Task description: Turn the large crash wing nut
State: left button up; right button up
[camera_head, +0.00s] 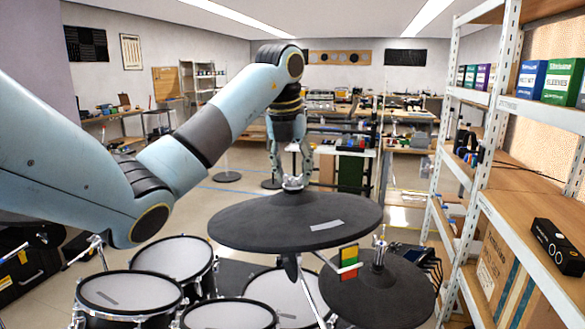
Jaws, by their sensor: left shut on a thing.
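The large crash cymbal (295,222) is a dark mesh pad in the middle of the view, with a light strip of tape on it. Its metal wing nut (292,183) sits on top at the centre. My left arm arches over from the left, and its gripper (293,174) points down onto the nut from above. The left gripper is shut on the wing nut; its fingers are small here and partly merge with the metal. My right gripper is not in view.
A smaller dark cymbal (375,292) with its own stand top is at the lower right, beside a coloured tag (349,262). Drums with mesh heads (130,292) fill the lower left. A white-framed shelf (480,190) stands close on the right.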

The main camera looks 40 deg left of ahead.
pick_arm(q)
jog(key=shift+s+f, duration=0.1)
jog(key=shift+f, duration=0.1)
jog(key=o, duration=1.2)
jog(key=shift+r, duration=0.1)
jog(key=shift+c, duration=0.2)
